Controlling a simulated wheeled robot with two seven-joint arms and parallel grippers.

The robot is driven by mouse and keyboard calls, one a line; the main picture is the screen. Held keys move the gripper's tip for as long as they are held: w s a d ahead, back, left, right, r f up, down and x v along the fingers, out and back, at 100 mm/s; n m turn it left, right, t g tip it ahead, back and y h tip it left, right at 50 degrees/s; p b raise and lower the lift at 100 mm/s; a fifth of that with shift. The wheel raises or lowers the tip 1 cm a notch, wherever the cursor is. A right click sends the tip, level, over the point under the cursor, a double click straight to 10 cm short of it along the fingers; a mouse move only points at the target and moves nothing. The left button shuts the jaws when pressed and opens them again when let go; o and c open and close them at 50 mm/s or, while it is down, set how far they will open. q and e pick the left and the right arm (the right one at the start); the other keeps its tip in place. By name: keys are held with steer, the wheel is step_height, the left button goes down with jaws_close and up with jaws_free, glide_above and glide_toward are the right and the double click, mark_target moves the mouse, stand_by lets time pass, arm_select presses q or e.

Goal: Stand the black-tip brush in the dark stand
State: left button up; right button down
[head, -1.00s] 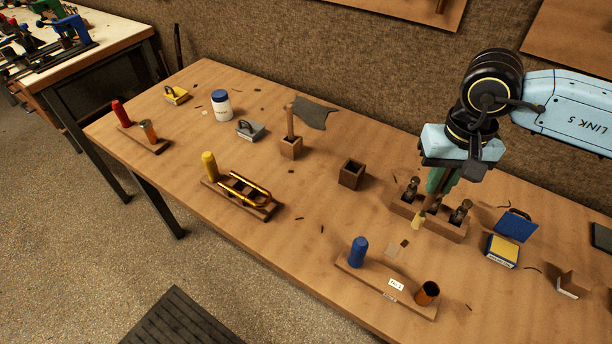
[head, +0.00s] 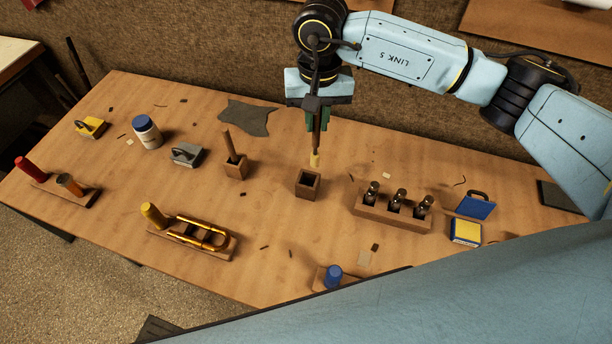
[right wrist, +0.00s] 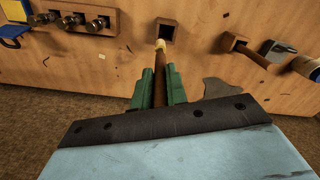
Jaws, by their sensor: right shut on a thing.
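My right gripper (head: 318,122) is shut on a slim brown-handled brush (head: 315,157), which hangs nearly upright with a pale, cream end downward. No black tip shows on it; its upper part is hidden by the gripper. In the right wrist view the green fingers (right wrist: 160,88) close around the brown handle (right wrist: 160,68). The dark stand (head: 308,186) is a small square brown block with an open, empty-looking top. In the head view the brush's pale end is just above its back edge; in the wrist view the stand (right wrist: 167,24) is just beyond that end. My left gripper is not in view.
A lighter stand (head: 235,168) with a wooden stick in it is to the left. A rack (head: 380,212) with three dark metal pieces is to the right. A grey cloth (head: 248,117) lies behind. A brass slide on a wooden holder (head: 195,240) lies front left.

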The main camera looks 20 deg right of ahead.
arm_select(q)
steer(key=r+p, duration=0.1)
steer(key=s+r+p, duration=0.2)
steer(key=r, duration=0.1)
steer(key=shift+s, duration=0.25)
arm_select(e)
step_height(320, 180, down, 10)
steer(key=a+m, duration=0.1)
steer(key=m, duration=0.1)
steer(key=shift+a+f, duration=0.15)
steer(key=shift+a, duration=0.2)
steer(key=shift+f, duration=0.15)
steer(key=c, duration=1.8)
jaws_free()
steer(key=shift+f+b, duration=0.1)
steer(key=shift+b, duration=0.2)
steer(key=shift+c, duration=0.2)
steer(key=o, duration=0.4)
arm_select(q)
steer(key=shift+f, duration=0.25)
arm_select(e)
steer(key=shift+o, duration=0.2)
steer(key=shift+s, duration=0.1)
